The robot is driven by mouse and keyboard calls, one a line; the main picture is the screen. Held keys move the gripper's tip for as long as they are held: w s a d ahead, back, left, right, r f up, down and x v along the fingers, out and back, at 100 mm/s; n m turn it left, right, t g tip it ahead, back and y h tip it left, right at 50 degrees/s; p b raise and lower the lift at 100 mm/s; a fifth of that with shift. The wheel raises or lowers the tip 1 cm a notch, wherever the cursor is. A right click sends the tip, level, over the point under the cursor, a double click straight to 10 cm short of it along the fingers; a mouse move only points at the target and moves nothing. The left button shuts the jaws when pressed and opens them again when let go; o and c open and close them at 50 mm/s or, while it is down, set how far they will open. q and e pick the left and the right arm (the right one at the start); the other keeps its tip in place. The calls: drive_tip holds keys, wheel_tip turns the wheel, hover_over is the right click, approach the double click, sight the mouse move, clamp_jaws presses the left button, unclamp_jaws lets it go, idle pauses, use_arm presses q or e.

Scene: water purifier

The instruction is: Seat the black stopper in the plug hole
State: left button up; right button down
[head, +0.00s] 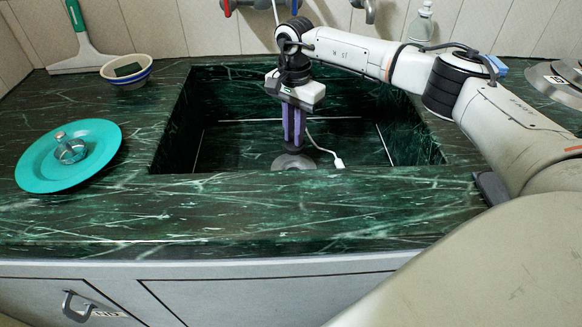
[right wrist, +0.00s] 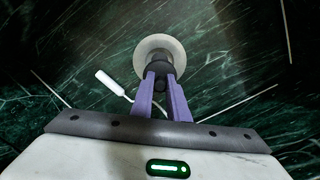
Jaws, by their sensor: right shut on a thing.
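My right gripper (head: 293,143) reaches down into the dark green sink (head: 230,150), its purple fingers pointing at the bottom. It is shut on the black stopper (right wrist: 159,67), a small dark round piece between the fingertips in the right wrist view. The plug hole's pale round rim (right wrist: 143,47) shows around and beyond the stopper; in the head view this rim (head: 282,164) lies just under the fingertips. The stopper is at or just above the hole; I cannot tell whether it touches. The fingers and stopper hide the hole's opening. My left gripper is not in view.
A white cord with a white end piece (head: 338,162) lies in the sink right of the gripper. A bottle (head: 421,26) stands behind. The front counter is clear.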

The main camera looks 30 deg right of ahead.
wheel_tip(320, 180, down, 9)
drive_tip(key=shift+r+b, duration=0.2)
drive_tip(key=shift+b, duration=0.3)
drive_tip(key=shift+f, duration=0.15)
drive_tip(key=c, duration=1.7)
unclamp_jaws()
drive_tip(key=shift+s, duration=0.1)
wheel_tip(320, 180, up, 12)
drive_tip(key=shift+r+p, duration=0.15)
drive_tip(key=shift+p, duration=0.65)
